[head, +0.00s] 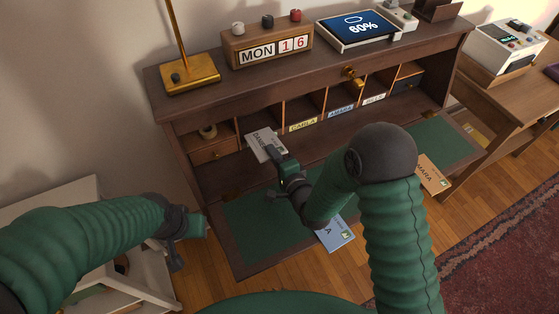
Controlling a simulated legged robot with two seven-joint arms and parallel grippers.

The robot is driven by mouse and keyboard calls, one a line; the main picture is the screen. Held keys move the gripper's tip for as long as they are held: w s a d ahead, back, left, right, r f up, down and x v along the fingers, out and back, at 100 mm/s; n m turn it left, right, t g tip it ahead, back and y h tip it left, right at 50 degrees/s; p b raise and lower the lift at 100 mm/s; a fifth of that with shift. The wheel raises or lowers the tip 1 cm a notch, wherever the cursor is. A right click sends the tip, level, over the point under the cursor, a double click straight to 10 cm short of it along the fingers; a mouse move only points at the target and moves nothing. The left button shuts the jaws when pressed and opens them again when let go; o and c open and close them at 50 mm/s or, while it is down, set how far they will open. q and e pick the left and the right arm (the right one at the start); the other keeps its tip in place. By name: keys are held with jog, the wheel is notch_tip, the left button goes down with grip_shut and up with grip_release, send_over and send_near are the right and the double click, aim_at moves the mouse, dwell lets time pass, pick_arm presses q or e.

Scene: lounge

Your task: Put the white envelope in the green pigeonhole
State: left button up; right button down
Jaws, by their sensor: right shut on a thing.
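My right gripper (277,157) is shut on a white envelope (263,142). It holds the envelope by its near end, tilted, in front of the left part of the desk's pigeonhole row. Dark lettering starting with "DAN" shows on the envelope. The visible pigeonhole labels are a yellow one (303,126), a blue one (341,110) and a pale one (374,99). I cannot make out a green label; the envelope covers the front edge left of the yellow one. My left gripper (174,262) hangs empty at lower left; its jaw opening is unclear.
A blue envelope (337,235) and an orange envelope (433,174) lie at the near edge of the green desk mat (245,223). A brass lamp (190,76), a calendar block (268,46) and a tablet (357,28) stand on top. A low white shelf (72,199) is at left.

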aim_at(261, 134)
jog(key=b+x, duration=0.1)
jog(key=x, duration=0.3)
jog(key=b+x, duration=0.2)
jog(key=x, duration=0.3)
jog(key=shift+w+r, duration=0.15)
jog(key=shift+w, duration=0.25)
jog(key=shift+w+a, duration=0.1)
jog(key=shift+w, duration=0.2)
jog(key=c, duration=1.5)
grip_release()
jog(key=shift+o, duration=0.9)
